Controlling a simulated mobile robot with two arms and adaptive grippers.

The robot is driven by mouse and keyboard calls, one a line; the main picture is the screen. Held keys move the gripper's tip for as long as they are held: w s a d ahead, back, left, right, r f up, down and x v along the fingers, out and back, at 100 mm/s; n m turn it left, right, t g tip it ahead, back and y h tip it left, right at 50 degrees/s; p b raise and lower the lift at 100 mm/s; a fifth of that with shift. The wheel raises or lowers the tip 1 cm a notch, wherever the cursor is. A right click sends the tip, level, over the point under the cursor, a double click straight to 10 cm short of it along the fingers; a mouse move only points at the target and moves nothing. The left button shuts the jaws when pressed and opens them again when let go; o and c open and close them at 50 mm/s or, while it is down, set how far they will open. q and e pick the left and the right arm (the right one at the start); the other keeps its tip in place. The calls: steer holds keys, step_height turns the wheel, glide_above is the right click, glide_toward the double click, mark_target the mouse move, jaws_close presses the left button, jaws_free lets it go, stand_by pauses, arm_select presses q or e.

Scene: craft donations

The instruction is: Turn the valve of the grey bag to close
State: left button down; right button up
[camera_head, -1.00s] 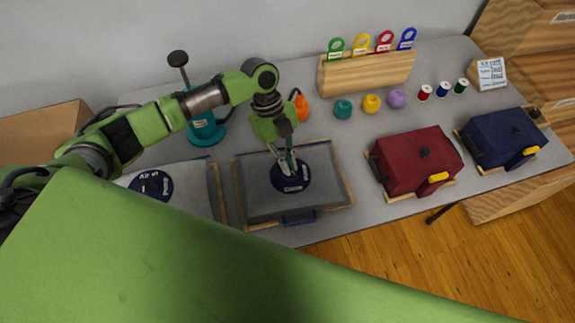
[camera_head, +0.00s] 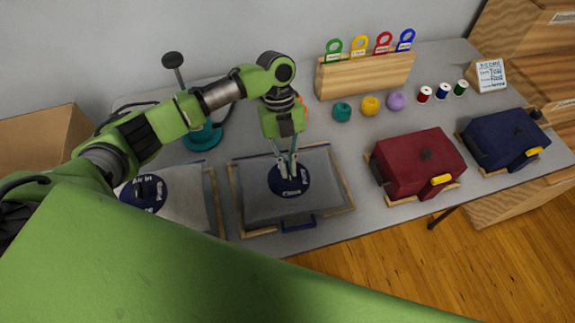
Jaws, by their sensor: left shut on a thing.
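The grey bag (camera_head: 255,204) lies flat in a wooden-edged tray in the middle of the table. Its round dark blue valve (camera_head: 289,190) with white lettering sits on top. My left gripper (camera_head: 288,172) points down at the valve's centre, its fingers shut on the valve's grip, which the fingers mostly hide. I cannot read how far the valve is turned. My right gripper is not in view.
A second pale bag (camera_head: 182,201) with a blue valve lies to the left, beside a teal pump (camera_head: 203,135). Red (camera_head: 415,160) and navy (camera_head: 500,138) bags stand at right. A wooden tag rack (camera_head: 365,76), yarn balls and spools are behind.

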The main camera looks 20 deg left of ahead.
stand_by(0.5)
arm_select(q)
steer(key=c, duration=2.2)
jaws_free()
steer(key=v, duration=1.2)
steer(key=shift+d, duration=0.1)
